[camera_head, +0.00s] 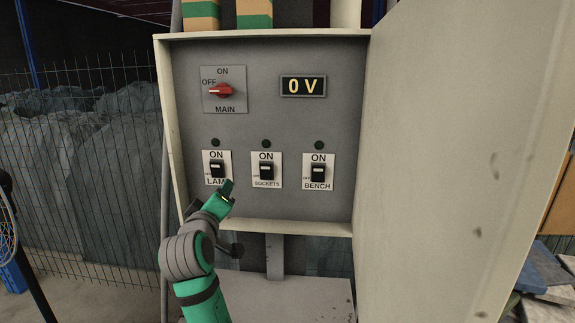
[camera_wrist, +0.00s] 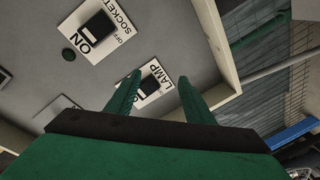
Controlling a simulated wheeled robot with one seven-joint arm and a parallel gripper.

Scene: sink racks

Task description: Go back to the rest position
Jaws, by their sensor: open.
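My green gripper (camera_head: 228,188) is in front of the lower left part of an open electrical cabinet, just below the LAMP switch (camera_head: 216,170). In the wrist view its two green fingers (camera_wrist: 160,82) are spread apart, with the LAMP switch plate (camera_wrist: 152,84) showing between and beyond them. Nothing is held between the fingers. I cannot tell whether a fingertip touches the LAMP plate. The gripper hides part of the LAMP label in the head view.
The cabinet holds a red MAIN knob (camera_head: 221,91), a display (camera_head: 303,86) reading 0 V, a SOCKETS switch (camera_head: 266,171) and a BENCH switch (camera_head: 318,173). Its open door (camera_head: 450,150) blocks the right side. A wire fence (camera_head: 80,170) stands at the left.

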